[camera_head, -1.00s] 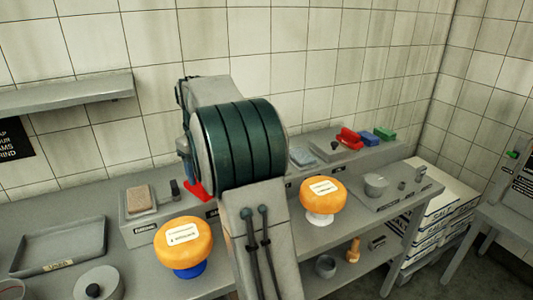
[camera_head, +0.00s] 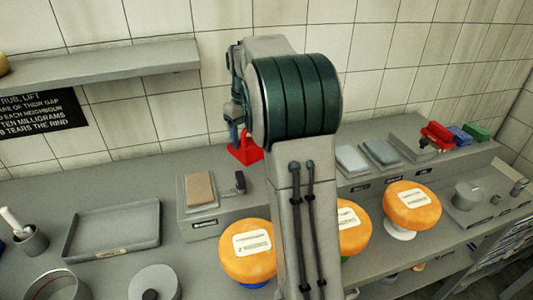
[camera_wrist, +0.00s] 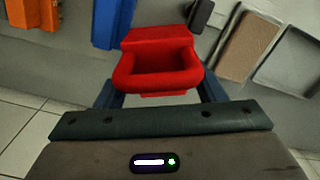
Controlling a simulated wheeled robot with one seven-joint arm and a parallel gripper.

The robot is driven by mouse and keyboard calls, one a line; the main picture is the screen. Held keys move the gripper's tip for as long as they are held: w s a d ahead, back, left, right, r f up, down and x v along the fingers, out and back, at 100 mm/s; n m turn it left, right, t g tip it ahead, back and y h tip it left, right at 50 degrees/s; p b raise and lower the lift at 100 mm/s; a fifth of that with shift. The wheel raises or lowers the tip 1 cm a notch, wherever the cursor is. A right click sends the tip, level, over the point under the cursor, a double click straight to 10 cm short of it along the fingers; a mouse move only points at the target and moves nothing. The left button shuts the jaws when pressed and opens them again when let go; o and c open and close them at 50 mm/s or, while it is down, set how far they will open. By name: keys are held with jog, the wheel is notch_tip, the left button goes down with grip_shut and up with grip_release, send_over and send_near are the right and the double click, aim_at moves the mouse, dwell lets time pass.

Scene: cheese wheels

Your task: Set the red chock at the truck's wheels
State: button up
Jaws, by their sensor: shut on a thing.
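The red chock (camera_wrist: 158,65) is a block with a hollow, loop-like front in the wrist view. My gripper (camera_wrist: 157,88) is shut on it, with a dark blue finger at each side. In the head view the chock (camera_head: 244,151) shows at my gripper (camera_head: 239,138), behind the grey block with the brown pad. My own arm hides part of the space around it. I cannot make out a truck or its wheels for certain in either view.
A grey block with a brown pad (camera_head: 199,190) stands close in front of the chock. Orange cheese wheels (camera_head: 247,250) stand along the bench. Red (camera_head: 437,135), blue (camera_head: 460,134) and green (camera_head: 476,131) pieces lie on the back right ledge. An empty-looking tray (camera_head: 113,228) lies left.

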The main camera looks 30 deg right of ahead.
aim_at(249, 156)
notch_tip(249, 156, down, 8)
jog(key=shift+r+p, duration=0.15)
jog(key=shift+p, duration=0.25)
jog(key=o, duration=1.3)
